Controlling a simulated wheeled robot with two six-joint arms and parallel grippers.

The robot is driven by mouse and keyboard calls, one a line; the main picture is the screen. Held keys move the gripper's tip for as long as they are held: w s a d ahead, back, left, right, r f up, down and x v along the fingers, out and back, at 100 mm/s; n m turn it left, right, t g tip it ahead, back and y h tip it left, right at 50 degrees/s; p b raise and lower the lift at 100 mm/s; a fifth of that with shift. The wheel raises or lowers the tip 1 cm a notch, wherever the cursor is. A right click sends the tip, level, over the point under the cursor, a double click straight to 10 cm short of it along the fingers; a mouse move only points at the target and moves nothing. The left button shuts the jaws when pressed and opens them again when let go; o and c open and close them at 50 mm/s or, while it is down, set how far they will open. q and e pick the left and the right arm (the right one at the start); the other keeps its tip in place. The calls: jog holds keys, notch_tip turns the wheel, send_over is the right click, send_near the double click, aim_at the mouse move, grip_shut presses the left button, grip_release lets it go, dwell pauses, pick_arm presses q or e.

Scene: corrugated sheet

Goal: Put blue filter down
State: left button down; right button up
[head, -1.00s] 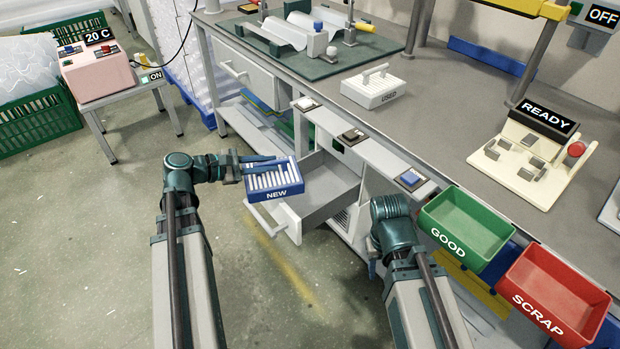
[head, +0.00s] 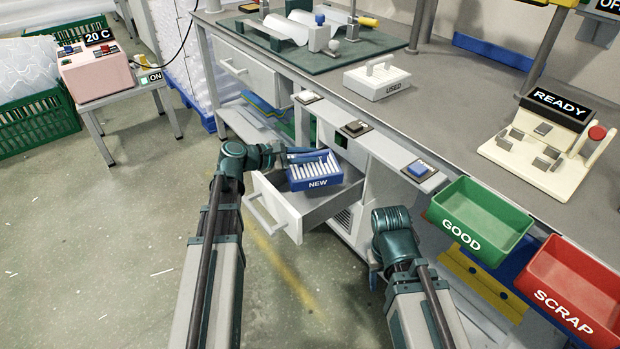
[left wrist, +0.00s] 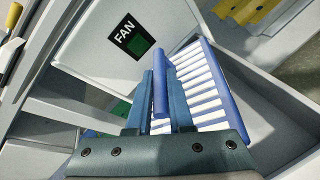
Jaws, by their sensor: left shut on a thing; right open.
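The blue filter (head: 318,182), a blue frame with white slats and the word NEW, is over the open drawer (head: 285,221) in the head view. My left gripper (head: 303,157) is shut on the filter's blue handle. In the left wrist view the fingers (left wrist: 160,100) close around the handle bar, with the filter's slats (left wrist: 203,82) beyond. I cannot tell whether the filter rests on the drawer bottom or hangs just above it. My right arm (head: 393,235) is in front of the bench, its fingers mostly hidden beneath the wrist.
The green GOOD bin (head: 480,220) and red SCRAP bin (head: 575,290) hang at the bench's front right. A READY fixture (head: 540,140) stands behind them.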

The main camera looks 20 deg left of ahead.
aim_at(310, 169)
pick_arm(q)
jog(key=shift+f, duration=0.35)
notch_tip(310, 169, down, 4)
jog(key=b, duration=0.4)
jog(key=shift+f, duration=0.15)
jog(key=shift+w+d+f+b, duration=0.2)
jog(key=shift+f+b, duration=0.15)
jog(key=shift+b, duration=0.2)
jog(key=shift+r, duration=0.1)
jog(key=shift+s+f+b, duration=0.15)
jog(key=shift+f+b, duration=0.15)
jog(key=shift+b, duration=0.05)
